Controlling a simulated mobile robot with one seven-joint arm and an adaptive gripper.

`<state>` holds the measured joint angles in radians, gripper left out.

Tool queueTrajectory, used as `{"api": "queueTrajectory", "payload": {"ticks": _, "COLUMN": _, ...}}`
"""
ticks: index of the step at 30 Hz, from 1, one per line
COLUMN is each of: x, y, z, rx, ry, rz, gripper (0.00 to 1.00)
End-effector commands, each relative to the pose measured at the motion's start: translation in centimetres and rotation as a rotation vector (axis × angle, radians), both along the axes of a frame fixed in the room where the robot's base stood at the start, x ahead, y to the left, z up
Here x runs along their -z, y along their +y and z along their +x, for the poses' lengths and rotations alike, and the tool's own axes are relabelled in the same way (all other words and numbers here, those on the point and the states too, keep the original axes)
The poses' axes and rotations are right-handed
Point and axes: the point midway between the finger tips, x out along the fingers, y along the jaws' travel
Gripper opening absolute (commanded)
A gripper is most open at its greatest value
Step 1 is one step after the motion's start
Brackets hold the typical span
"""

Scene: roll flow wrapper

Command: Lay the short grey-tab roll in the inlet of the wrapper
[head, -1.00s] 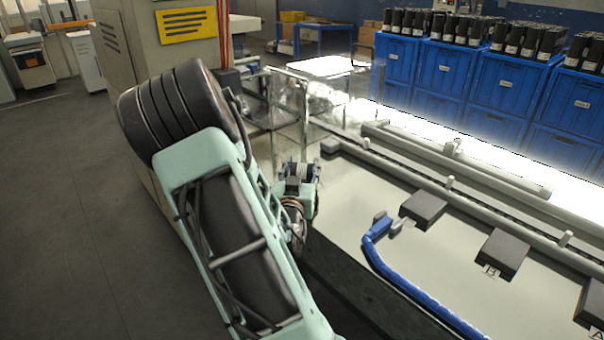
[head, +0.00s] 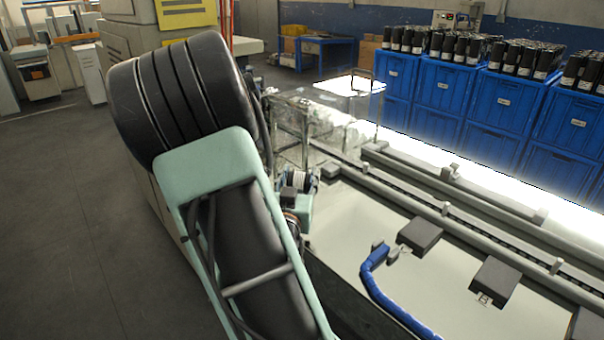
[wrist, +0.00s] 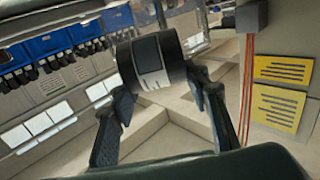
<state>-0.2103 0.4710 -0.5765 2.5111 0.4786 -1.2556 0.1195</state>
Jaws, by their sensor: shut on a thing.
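My gripper (wrist: 160,80) is shut on a short black roll (wrist: 150,62) in the wrist view. The roll has a grey band and white marks and lies across between the two fingers, clear of any surface. Whether its tab is grey is hard to tell. I cannot tell for sure which part is the inlet.
Blue crates (head: 460,98) topped with black rolls (head: 455,50) stand behind the wrapper. Dark blocks (head: 420,234) and a blue hose (head: 372,270) are on the bed. A yellow sign (head: 185,14) marks a tall cabinet at left. Open floor (head: 60,210) lies at left.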

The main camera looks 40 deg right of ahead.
Motion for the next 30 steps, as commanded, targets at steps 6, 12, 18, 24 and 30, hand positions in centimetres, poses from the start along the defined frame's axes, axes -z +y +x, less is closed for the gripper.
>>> {"api": "queueTrajectory", "payload": {"ticks": 6, "x": -1.3, "y": 1.1, "z": -0.9, "rx": 0.001, "ry": 0.004, "rz": -0.001, "gripper": 0.11}}
{"api": "queueTrajectory", "payload": {"ticks": 12, "x": -2.0, "y": 1.9, "z": -1.6, "rx": 0.001, "ry": 0.006, "rz": -0.003, "gripper": 0.11}}
{"api": "queueTrajectory", "payload": {"ticks": 18, "x": -2.4, "y": 2.6, "z": -2.1, "rx": 0.002, "ry": 0.004, "rz": -0.003, "gripper": 0.11}}
{"api": "queueTrajectory", "payload": {"ticks": 24, "x": -2.7, "y": 3.3, "z": -3.0, "rx": 0.001, "ry": 0.006, "rz": -0.001, "gripper": 0.11}}
{"api": "queueTrajectory", "payload": {"ticks": 30, "x": -3.7, "y": 5.4, "z": -4.8, "rx": 0.0, "ry": 0.004, "rz": -0.001, "gripper": 0.11}}
